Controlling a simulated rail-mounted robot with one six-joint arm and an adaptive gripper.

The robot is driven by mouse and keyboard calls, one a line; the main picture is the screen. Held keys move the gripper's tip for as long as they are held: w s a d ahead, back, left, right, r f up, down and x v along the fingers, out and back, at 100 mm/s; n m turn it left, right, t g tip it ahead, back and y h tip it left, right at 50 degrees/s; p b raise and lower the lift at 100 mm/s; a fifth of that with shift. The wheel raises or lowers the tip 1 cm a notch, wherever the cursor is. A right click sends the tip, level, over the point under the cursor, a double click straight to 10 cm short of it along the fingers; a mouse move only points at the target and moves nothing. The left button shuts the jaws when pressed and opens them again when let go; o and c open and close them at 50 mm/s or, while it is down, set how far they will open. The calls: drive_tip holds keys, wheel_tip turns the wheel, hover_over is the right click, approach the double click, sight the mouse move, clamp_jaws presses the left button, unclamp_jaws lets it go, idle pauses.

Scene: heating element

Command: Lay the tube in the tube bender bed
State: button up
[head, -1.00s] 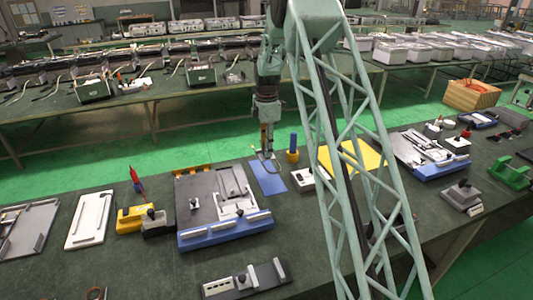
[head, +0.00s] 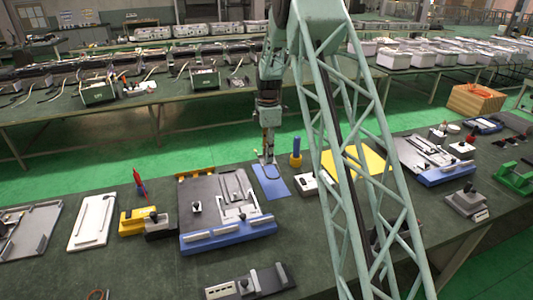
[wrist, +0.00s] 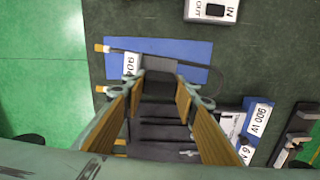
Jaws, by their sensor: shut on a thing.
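My gripper (wrist: 178,84) is above the left part of the blue mat (wrist: 195,50). In the head view my gripper (head: 267,158) hangs over the far edge of that mat (head: 271,183).
A blue cylinder on a yellow base (head: 295,152) and a white box (head: 305,183) stand right of the mat. A yellow block (head: 132,221) and white board (head: 90,221) lie left. My lattice column hides part of the bench.

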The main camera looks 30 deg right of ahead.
drive_tip(key=s+a+m+b, duration=0.5)
drive_tip(key=s+a+m, duration=1)
drive_tip(key=a, duration=0.2)
drive_tip(key=shift+s+r, duration=0.15)
drive_tip(key=shift+r, duration=0.3)
drive_tip(key=shift+a, duration=0.1)
